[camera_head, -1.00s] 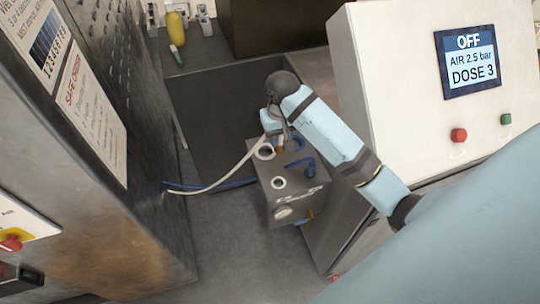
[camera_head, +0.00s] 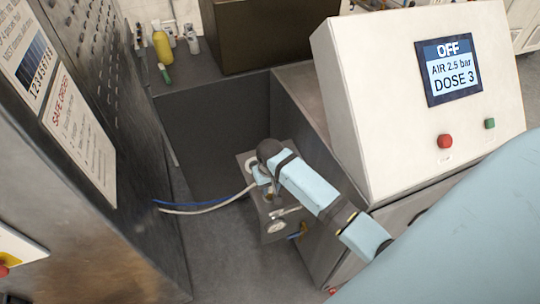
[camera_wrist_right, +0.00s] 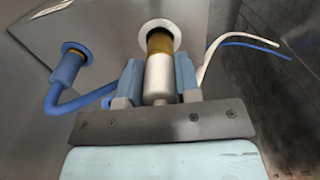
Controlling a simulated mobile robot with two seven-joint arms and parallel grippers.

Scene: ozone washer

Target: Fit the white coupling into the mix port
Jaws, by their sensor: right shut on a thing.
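The white coupling (camera_wrist_right: 159,80) is a pale cylinder with a brass-coloured front part. My right gripper (camera_wrist_right: 157,72) is shut on it, a blue-grey finger on each side. The brass part lines up with a round, white-rimmed port (camera_wrist_right: 160,28) and overlaps its opening; I cannot tell how deep it sits, and the port's label is not visible. In the head view, my right gripper (camera_head: 264,187) is low over the grey metal box (camera_head: 274,229), and my arm hides most of the box top and the coupling. My left gripper is not in view.
A blue fitting (camera_wrist_right: 66,70) with a blue hose sits in the neighbouring port at left. White and blue hoses (camera_head: 205,208) trail left from the box. A tall metal cabinet (camera_head: 110,220) stands left, a control panel reading OFF (camera_head: 400,130) right.

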